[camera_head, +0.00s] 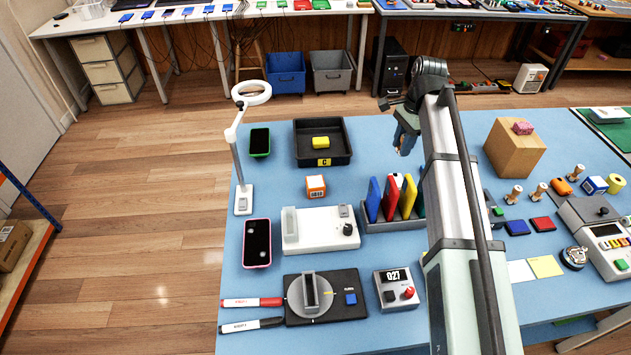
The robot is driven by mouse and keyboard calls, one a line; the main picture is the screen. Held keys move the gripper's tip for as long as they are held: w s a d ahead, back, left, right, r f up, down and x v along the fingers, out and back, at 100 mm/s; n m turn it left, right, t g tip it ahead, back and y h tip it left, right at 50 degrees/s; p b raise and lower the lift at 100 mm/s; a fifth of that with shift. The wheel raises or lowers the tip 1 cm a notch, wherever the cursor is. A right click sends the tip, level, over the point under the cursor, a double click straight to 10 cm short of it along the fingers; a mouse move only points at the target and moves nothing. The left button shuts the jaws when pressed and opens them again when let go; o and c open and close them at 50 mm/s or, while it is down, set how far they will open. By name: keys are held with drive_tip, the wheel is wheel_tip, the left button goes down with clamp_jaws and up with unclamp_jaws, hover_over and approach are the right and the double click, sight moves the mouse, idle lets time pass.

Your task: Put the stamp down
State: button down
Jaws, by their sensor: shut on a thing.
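My gripper (403,146) hangs above the far middle of the blue table, behind the rack of coloured folders. It is shut on the stamp, which is small, mostly hidden by the fingers and my arm, and hard to make out.
A black tray (345,155) with a yellow block stands left of my gripper. The folder rack (378,222) is in front of it. A wooden box (515,150) stands to the right. Bare blue table shows around the gripper. My arm hides part of the table's middle.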

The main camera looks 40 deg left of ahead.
drive_tip(key=s+a+r+n, duration=0.2)
drive_tip(key=s+a, duration=0.8)
drive_tip(key=a, duration=0.1)
hover_over(312, 182)
drive_tip(key=shift+w+d+f+m, duration=0.1)
drive_tip(key=shift+f+m, duration=0.65)
drive_tip(key=shift+f, duration=0.8)
drive_tip(key=shift+w+f+m, duration=0.1)
drive_tip(key=shift+f+m, duration=0.7)
drive_tip(key=shift+f, duration=0.7)
drive_tip(key=shift+w+d+f+m, duration=0.1)
drive_tip(key=shift+f+m, duration=0.65)
drive_tip(key=shift+f, duration=0.8)
drive_tip(key=c, duration=0.9)
unclamp_jaws()
drive_tip(key=shift+f, duration=0.1)
drive_tip(key=shift+o, duration=0.2)
wheel_tip(312, 182, up, 12)
drive_tip(key=d, duration=0.1)
drive_tip(key=shift+w, duration=0.45)
